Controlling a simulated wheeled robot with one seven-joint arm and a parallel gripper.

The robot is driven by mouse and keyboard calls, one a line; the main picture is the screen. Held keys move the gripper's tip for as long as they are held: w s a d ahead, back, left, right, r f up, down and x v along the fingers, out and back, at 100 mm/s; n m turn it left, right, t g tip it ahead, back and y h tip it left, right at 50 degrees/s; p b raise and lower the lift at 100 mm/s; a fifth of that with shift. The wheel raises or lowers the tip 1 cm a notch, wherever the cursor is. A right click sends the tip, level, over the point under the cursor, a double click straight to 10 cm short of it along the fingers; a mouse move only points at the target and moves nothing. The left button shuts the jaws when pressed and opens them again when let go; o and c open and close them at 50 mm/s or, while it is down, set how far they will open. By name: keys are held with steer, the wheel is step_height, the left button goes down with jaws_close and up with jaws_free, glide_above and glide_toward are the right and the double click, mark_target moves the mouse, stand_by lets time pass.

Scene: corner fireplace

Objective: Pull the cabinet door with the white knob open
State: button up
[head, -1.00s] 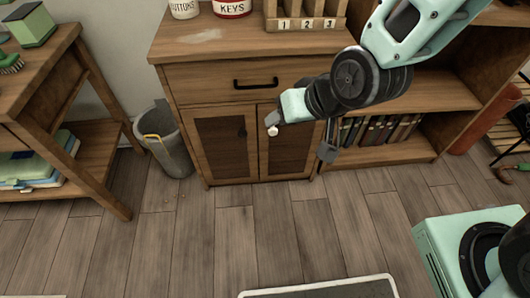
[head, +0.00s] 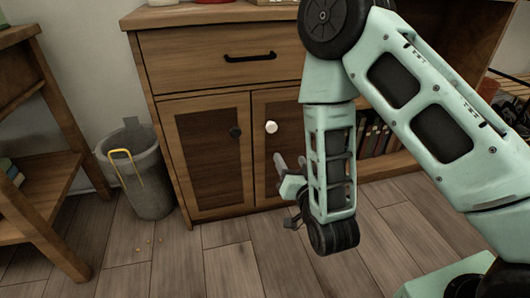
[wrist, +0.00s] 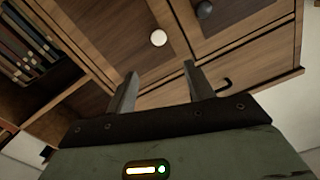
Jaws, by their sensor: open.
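The white knob (head: 271,127) sits at the upper left of the right-hand cabinet door (head: 261,165), which is closed. In the wrist view the knob (wrist: 158,38) shows beyond the fingertips, roughly between them in width. My gripper (head: 289,161) is open and empty, below and a little right of the knob in the head view. Its two fingers (wrist: 162,76) are apart and do not touch the knob. My arm hides the right part of the door in the head view.
The left door has a dark knob (head: 235,132) close to the white one. A drawer with a black handle (head: 250,58) is above. A grey bin (head: 148,175) stands left of the cabinet, beside a wooden table (head: 40,150). Books (wrist: 25,50) fill a shelf on the other side.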

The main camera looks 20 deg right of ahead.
steer(key=f, duration=0.1)
steer(key=b, duration=0.7)
glide_toward(272, 128)
steer(key=shift+t, duration=0.3)
steer(key=w, duration=0.5)
steer(key=w+f, duration=0.1)
steer(key=w, duration=0.1)
steer(key=shift+w, duration=0.3)
steer(key=shift+w+r, duration=0.15)
steer(key=shift+w, duration=0.65)
